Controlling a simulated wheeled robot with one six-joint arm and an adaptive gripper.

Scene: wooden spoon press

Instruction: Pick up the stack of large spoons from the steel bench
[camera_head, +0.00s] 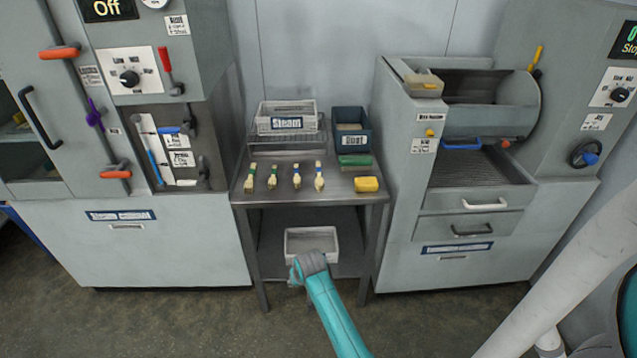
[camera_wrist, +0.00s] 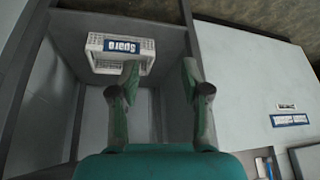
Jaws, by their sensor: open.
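The steel bench (camera_head: 340,188) stands between two machines in the head view. No spoons show in the wrist view.
A white bin (camera_head: 312,232) sits on the lower shelf; its "Spare" label (camera_wrist: 122,47) appears upside down in the wrist view. A "Steam" basket (camera_head: 287,108) and a dark blue bin (camera_head: 350,115) stand at the back. A yellow sponge-like block (camera_head: 366,184) and a green block (camera_head: 355,160) lie at right.

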